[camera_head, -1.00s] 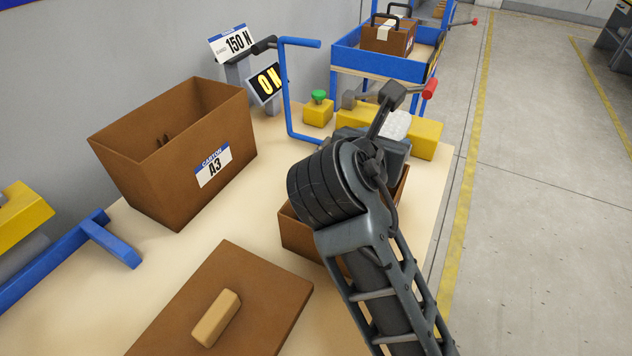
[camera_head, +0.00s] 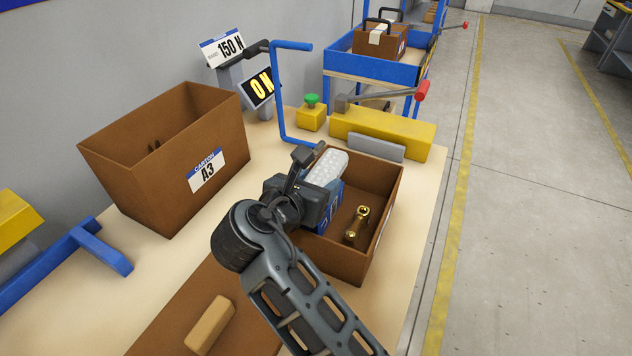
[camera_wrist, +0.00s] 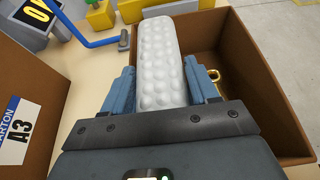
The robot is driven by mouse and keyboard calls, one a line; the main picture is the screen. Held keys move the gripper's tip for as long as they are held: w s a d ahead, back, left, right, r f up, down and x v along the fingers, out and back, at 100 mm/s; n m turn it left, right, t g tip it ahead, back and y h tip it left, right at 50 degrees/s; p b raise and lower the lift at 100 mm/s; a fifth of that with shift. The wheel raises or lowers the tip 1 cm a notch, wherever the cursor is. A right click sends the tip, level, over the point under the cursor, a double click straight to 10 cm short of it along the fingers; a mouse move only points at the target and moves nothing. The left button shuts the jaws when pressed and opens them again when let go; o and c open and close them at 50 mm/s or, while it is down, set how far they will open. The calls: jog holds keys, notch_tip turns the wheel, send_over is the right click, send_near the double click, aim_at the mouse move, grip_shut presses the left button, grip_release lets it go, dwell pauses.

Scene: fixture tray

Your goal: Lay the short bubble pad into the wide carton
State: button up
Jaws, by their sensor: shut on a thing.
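The bubble pad (camera_wrist: 160,68) is white with rows of round bumps. My gripper (camera_wrist: 162,85) is shut on it, with a blue finger on each side in the wrist view. The pad also shows in the head view (camera_head: 327,168), beyond my wrist, over the left part of an open brown carton (camera_head: 378,178). I cannot tell whether the pad touches the carton. A brass part (camera_head: 357,223) lies inside this carton at the right. A taller brown carton (camera_head: 130,185) labelled A3 (camera_head: 206,171) stands to the left. Its floor is hidden.
A blue bent bar (camera_head: 279,95) rises behind the cartons. A yellow block (camera_head: 400,132) with a grey plate and a red-tipped lever (camera_head: 421,91) lies behind the open carton. A tan block (camera_head: 209,325) rests on a brown board in front.

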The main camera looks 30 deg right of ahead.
jog(key=shift+f, duration=0.2)
jog(key=shift+d+f+p, duration=0.1)
jog(key=shift+f+p, duration=0.25)
jog(key=shift+p, duration=0.05)
jog(key=o, duration=1)
jog(key=shift+r, duration=0.1)
jog(key=shift+r+b, duration=0.25)
jog(key=shift+b, duration=0.2)
jog(key=v, duration=1.2)
jog(key=shift+r, duration=0.3)
